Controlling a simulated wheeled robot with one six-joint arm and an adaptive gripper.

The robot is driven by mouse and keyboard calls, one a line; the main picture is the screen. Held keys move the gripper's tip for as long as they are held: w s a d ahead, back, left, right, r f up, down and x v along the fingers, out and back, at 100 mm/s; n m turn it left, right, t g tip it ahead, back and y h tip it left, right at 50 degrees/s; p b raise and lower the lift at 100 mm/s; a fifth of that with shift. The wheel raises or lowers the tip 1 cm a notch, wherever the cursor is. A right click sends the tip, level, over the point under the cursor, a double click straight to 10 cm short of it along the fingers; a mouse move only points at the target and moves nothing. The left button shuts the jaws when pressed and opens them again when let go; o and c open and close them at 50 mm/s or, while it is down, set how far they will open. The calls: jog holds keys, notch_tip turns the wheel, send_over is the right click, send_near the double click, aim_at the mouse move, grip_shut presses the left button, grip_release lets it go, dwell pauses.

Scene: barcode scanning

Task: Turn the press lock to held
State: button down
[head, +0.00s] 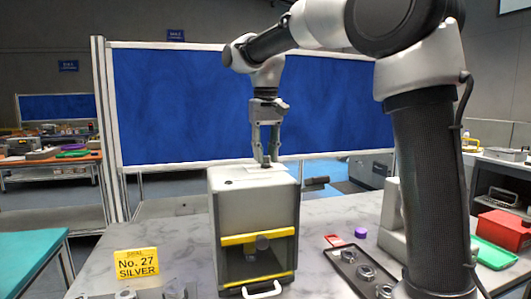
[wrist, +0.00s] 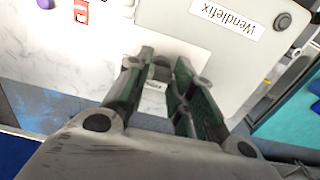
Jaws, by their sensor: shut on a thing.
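The press (head: 228,205) is a grey box with a yellow-framed clear front and a white handle low down. My gripper (head: 266,163) points straight down onto the top of the press. In the wrist view its two fingers (wrist: 165,78) are closed around a small grey knob (wrist: 161,68), which looks like the press lock. The fingers hide much of the knob. A small label (wrist: 156,85) lies beside it, too small to read. Which way the lock is turned I cannot tell. A "Wendlefix" plate (wrist: 224,18) is on the press top.
A yellow "No. 27 SILVER" sign (head: 136,263) stands left of the press. A dark tray (head: 346,254) with round metal parts, a purple piece (head: 361,233) and a red piece (head: 333,240) lie to the right. A red box (head: 503,229) and green tray (head: 495,254) stand farther right.

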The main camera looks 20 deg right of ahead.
dwell(0.4)
jog(key=c, duration=1.2)
grip_release()
jog(key=shift+c, duration=0.2)
notch_tip(320, 180, up, 12)
